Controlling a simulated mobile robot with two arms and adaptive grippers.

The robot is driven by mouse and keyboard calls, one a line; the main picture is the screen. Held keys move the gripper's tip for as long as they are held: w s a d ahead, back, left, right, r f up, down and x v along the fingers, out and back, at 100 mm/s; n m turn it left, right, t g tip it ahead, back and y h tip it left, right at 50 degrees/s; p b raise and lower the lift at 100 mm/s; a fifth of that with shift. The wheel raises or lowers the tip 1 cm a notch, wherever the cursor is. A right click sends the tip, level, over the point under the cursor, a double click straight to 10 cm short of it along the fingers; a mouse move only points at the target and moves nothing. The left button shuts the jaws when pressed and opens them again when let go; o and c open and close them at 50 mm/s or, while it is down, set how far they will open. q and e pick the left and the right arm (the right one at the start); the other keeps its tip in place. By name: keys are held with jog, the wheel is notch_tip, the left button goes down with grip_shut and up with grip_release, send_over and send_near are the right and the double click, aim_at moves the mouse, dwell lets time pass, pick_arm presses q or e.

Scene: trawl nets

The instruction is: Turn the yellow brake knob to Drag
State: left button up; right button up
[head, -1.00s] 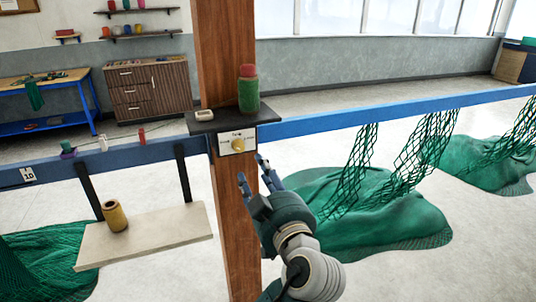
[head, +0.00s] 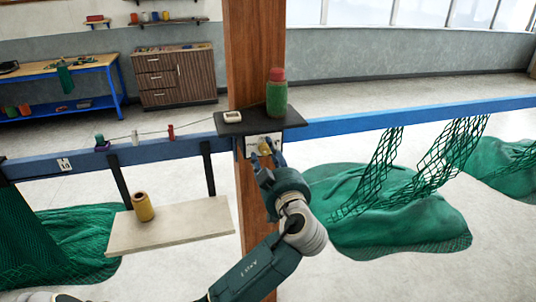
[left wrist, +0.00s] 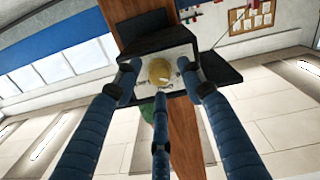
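The yellow brake knob (head: 265,147) sits on a white label plate (head: 256,143) on the wooden post, under a small dark shelf. My left gripper (head: 267,159) is just in front of the plate with its fingers spread. In the left wrist view, the round knob (left wrist: 160,72) shows between the fingertips. One finger is on each side of it with a gap, and a third finger is below. The plate's lettering is too small and covered to read, so the knob's setting cannot be told. My right gripper does not show.
The dark shelf (head: 262,122) above the knob holds a green bottle with a red cap (head: 277,95) and a small white device (head: 232,117). A blue rail (head: 400,116) runs to both sides. Green nets (head: 385,215) hang at right. A yellow spool (head: 143,207) stands on a pale board (head: 175,227).

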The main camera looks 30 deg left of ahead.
pick_arm(q)
jog(key=shift+c, duration=0.2)
grip_shut()
